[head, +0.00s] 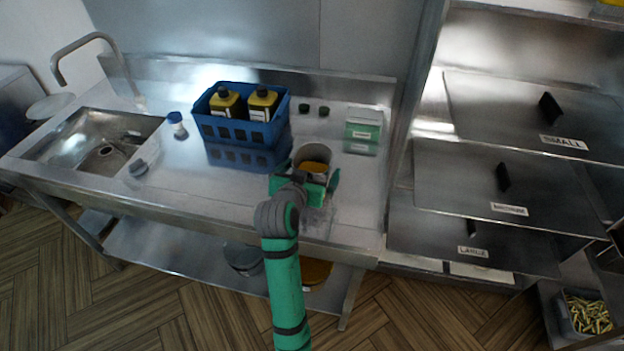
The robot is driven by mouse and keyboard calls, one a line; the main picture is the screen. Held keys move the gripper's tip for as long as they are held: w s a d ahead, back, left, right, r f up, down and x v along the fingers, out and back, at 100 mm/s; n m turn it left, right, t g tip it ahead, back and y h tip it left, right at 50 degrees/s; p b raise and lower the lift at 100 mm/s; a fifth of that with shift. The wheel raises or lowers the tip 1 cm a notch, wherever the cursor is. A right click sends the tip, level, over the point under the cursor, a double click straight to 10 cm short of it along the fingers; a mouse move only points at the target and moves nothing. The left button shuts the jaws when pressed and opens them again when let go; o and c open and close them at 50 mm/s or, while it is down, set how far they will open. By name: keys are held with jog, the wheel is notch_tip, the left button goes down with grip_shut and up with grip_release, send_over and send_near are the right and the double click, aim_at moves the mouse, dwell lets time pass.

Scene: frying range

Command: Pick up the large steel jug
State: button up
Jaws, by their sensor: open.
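A round steel vessel with an amber inside (316,152), which looks like the jug, stands upright on the steel counter right of the blue crate. My green gripper (310,182) is at its near side, open, with one finger toward the left and one toward the right of it. The gripper hides the vessel's lower front, and I cannot tell whether the fingers touch it. No size mark shows on the vessel.
A blue crate (212,131) with two yellow-and-black bottles stands behind left. A green-and-white box (364,124) and two small dark caps are behind right. A sink (70,150) is at left; labelled steel lids (480,110) are at right. Two pots sit on the lower shelf.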

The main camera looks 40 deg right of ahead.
jog(key=shift+a, duration=0.15)
jog(key=c, duration=1.4)
jog(key=shift+r, duration=0.1)
jog(key=c, duration=0.3)
jog(key=shift+r, duration=0.1)
jog(key=shift+c, duration=0.2)
